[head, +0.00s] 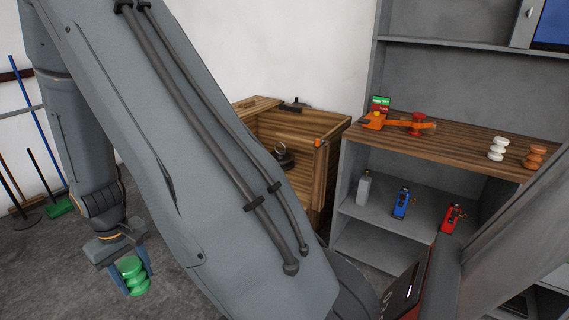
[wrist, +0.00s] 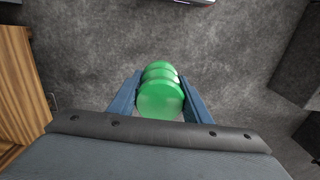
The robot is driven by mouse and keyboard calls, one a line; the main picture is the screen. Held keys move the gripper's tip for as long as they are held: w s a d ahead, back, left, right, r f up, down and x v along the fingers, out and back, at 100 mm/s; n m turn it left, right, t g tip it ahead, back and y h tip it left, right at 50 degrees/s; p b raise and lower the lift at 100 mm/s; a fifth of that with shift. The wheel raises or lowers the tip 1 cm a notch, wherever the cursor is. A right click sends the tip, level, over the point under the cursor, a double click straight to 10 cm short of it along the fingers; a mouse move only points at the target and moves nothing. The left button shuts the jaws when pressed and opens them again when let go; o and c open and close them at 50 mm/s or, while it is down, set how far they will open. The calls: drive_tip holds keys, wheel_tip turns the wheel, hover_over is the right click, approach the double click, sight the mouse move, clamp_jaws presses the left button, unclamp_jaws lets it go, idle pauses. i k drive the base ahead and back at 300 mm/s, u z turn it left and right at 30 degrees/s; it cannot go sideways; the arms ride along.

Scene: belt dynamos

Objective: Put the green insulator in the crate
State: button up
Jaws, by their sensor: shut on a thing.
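The green insulator (head: 132,275) is a ribbed, stacked-disc piece. My gripper (head: 127,276) is shut on it and holds it above the grey floor at the lower left of the head view. In the wrist view the green insulator (wrist: 160,97) sits between the two blue fingers of my gripper (wrist: 160,98). The wooden crate (head: 318,135) stands right of my arm in the head view, partly hidden behind my arm. A dark object with a ring (head: 284,158) is inside it. A wooden side (wrist: 18,85) shows at the left of the wrist view; I cannot tell if it is the crate.
A shelf with a wooden top (head: 450,140) stands right of the crate. On it are an orange tool (head: 390,122), a white insulator (head: 497,148) and an orange-brown insulator (head: 535,156). Blue (head: 401,203) and red (head: 453,217) items stand below. Brooms lean at the far left (head: 58,205).

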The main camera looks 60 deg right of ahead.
sight(303, 183)
drive_tip(key=z, duration=0.65)
drive_tip(key=i, duration=0.75)
drive_tip(key=z, duration=1.25)
drive_tip(key=i, duration=0.4)
drive_tip(key=z, duration=0.3)
